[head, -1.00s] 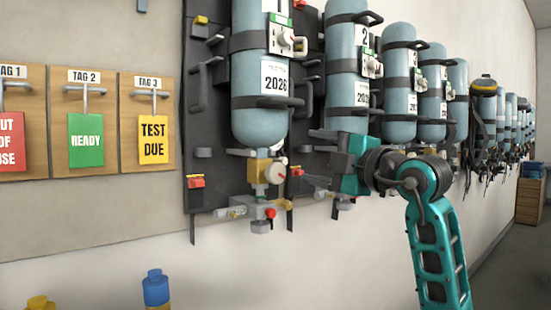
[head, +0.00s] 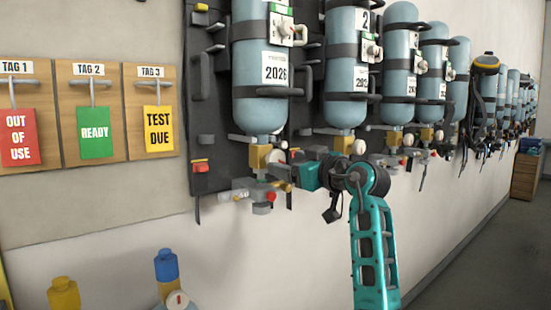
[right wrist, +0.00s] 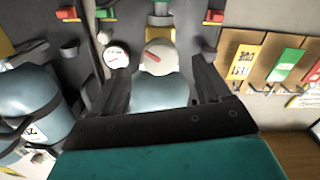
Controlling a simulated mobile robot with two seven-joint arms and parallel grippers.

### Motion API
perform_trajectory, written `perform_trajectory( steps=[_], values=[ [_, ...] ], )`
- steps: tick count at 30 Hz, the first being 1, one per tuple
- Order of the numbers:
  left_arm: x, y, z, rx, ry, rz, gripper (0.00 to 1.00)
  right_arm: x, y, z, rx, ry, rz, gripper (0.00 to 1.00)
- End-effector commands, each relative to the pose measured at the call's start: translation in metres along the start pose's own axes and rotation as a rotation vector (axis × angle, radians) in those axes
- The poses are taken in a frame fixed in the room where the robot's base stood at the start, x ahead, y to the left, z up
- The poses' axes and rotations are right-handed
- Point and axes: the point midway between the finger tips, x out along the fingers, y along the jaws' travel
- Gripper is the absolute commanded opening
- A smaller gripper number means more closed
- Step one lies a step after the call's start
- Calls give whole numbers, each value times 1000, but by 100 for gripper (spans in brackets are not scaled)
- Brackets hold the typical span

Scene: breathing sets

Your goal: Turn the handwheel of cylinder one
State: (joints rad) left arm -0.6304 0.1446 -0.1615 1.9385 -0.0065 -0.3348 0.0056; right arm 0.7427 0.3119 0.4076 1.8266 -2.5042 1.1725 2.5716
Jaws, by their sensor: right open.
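Cylinder one (head: 261,105) is the nearest pale blue cylinder, labelled 2026, hanging valve-down on the dark wall panel. Its brass-coloured valve block (head: 260,156) is below it. The white handwheel with a red mark (right wrist: 158,59) shows in the right wrist view between the fingers of my right gripper (right wrist: 162,66); I cannot tell whether they touch it. In the head view my right gripper (head: 294,173) is right beside the valve and partly hides the handwheel. It is open and holds nothing. My left gripper is not in view.
A round white gauge (right wrist: 116,57) is close beside the handwheel. Cylinder two (head: 346,100) and several more hang to the right. A red knob (head: 270,196) and fittings sit below the valve. Tag boards (head: 92,112) hang left. Blue (head: 166,266) and yellow (head: 64,294) cylinder tops stand lower left.

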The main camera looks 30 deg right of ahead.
Motion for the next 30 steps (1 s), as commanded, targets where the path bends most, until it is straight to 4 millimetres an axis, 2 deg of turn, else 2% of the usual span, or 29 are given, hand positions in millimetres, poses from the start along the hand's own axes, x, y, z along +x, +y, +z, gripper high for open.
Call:
perform_trajectory(
  steps=[3,10,15,23,30],
  values=[
    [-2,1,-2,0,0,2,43,22,0,-1,1,-1,-1,77],
    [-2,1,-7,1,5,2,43,50,0,-1,0,0,-1,77],
    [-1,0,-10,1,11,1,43,58,0,0,-1,0,-1,77],
    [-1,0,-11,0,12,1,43,59,0,0,-2,0,0,77],
    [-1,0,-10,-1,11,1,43,59,0,0,-2,0,0,56]
  ],
)
